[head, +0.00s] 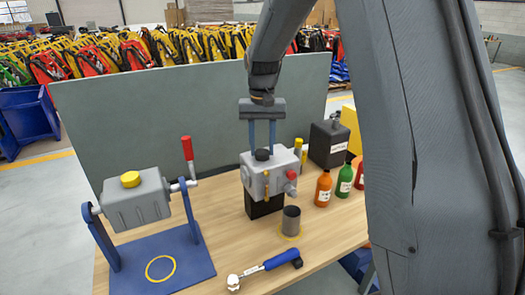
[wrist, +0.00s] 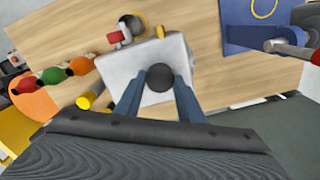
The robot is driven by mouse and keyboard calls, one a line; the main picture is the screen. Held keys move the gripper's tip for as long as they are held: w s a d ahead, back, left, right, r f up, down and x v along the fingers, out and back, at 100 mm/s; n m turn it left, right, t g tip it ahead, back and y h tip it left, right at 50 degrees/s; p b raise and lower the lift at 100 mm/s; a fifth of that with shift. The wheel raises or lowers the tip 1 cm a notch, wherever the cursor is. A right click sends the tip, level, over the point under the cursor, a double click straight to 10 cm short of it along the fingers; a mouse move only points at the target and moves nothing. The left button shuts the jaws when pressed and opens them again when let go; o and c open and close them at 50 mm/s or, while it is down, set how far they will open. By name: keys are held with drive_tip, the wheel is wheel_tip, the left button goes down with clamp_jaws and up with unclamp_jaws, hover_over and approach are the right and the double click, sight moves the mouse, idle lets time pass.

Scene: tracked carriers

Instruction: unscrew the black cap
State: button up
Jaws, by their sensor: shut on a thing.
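The black cap (head: 262,154) sits on top of a grey housing (head: 257,181), which stands on a black block on the table. In the wrist view the black cap (wrist: 160,77) is a dark round disc above the grey top. My gripper (head: 262,147) points straight down from above the housing, with its two blue fingers on either side of the cap. In the wrist view the gripper (wrist: 158,88) is shut on the cap. The fingertips partly hide the cap's sides, and its thread is not visible.
A grey tank with a yellow cap (head: 130,179) hangs in a blue stand at left. Orange and green bottles (head: 323,187) and a black canister (head: 328,144) stand right. A grey panel (head: 210,110) rises behind.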

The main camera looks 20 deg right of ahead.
drive_tip(key=shift+n+p, duration=0.3)
drive_tip(key=shift+n, duration=1)
drive_tip(key=n+p, duration=0.1)
drive_tip(key=n, duration=0.2)
drive_tip(key=n+p, duration=0.1)
drive_tip(key=n, duration=0.5)
drive_tip(key=shift+n+p, duration=0.4)
drive_tip(key=n+p, duration=0.1)
drive_tip(key=n, duration=0.8)
drive_tip(key=shift+n, duration=0.4)
